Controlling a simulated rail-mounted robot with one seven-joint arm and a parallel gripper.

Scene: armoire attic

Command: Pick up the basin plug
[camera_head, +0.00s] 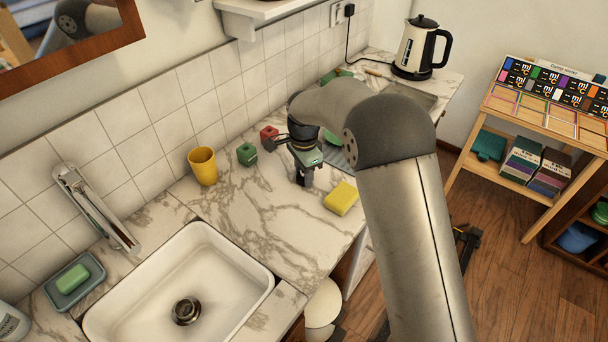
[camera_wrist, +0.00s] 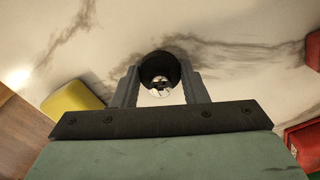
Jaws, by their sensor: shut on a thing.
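The basin plug (camera_wrist: 160,68) shows in the wrist view as a short black round piece with a shiny metal middle. My gripper (camera_wrist: 159,84) is shut on it, with one grey finger on each side. In the head view my gripper (camera_head: 304,178) points down over the marble counter, behind the yellow sponge. The plug is too small and dark to make out there, and I cannot tell whether it touches the counter. The white basin (camera_head: 250,262) is at the lower left, with a round metal drain (camera_head: 186,310) in its floor.
Green soap (camera_head: 72,279) sits in a dish left of the basin. Counter between cup and sponge is clear.

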